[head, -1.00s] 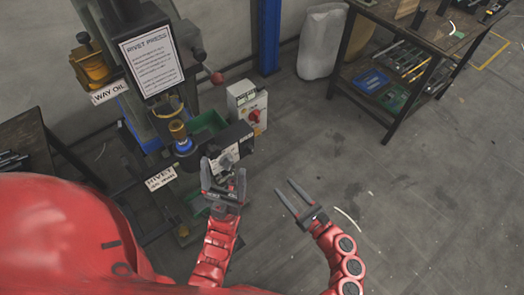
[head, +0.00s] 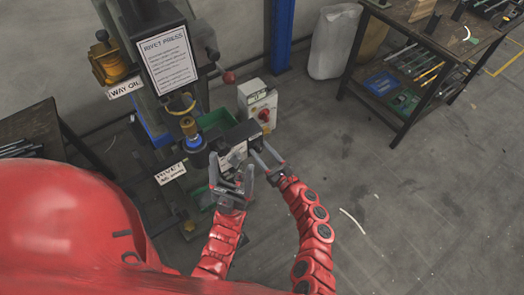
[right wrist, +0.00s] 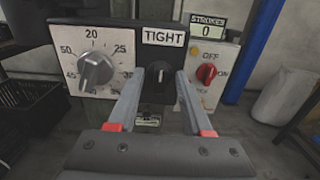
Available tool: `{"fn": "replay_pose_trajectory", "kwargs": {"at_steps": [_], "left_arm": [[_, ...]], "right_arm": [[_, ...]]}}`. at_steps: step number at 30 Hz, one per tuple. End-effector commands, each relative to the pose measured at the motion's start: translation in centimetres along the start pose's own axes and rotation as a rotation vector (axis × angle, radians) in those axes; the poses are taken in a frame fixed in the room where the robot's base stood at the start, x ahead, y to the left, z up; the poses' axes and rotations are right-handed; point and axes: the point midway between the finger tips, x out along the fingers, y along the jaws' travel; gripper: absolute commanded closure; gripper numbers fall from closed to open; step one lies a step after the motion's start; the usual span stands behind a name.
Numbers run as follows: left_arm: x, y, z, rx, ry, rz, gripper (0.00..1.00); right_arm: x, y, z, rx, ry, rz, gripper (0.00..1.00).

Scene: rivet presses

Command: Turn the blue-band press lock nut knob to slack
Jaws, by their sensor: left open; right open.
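The blue-band press (head: 190,143) stands at the left of the head view. In the right wrist view, the small black lock nut knob (right wrist: 159,72) with a light pointer mark sits below a label (right wrist: 163,37) reading TIGHT; its pointer looks about upright. My right gripper (right wrist: 160,80) is open, one finger to each side of the knob in the picture; contact cannot be told. In the head view the right gripper (head: 265,160) is at the press's front box, and the knob is hidden. My left gripper (head: 234,178) is open and empty, just left of the right one.
A numbered dial with a grey knob (right wrist: 96,70) is left of the lock nut knob. A box with a red switch (right wrist: 207,73) and a STROKES counter (right wrist: 207,28) reading 0 is at the right. A green bin (head: 213,122) is behind. A workbench (head: 440,40) stands far right.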

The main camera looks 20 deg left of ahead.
Motion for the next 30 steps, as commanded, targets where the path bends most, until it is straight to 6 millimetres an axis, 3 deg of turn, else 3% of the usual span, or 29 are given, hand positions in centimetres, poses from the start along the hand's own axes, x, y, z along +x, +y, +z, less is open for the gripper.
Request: {"fn": "replay_pose_trajectory", "kwargs": {"at_steps": [10,18,30], "left_arm": [[-0.02,0.0,0.01,0.0,0.0,0.0,0.18],[-0.02,0.0,0.01,0.0,0.0,0.0,0.18],[-0.22,0.01,0.04,0.0,0.0,0.0,0.18]], "right_arm": [[0.29,-0.02,0.03,0.0,0.0,0.0,0.52],[0.27,-0.02,0.02,0.0,0.0,0.0,1.0],[0.26,0.01,-0.1,-0.013,0.001,0.0,1.0]]}}
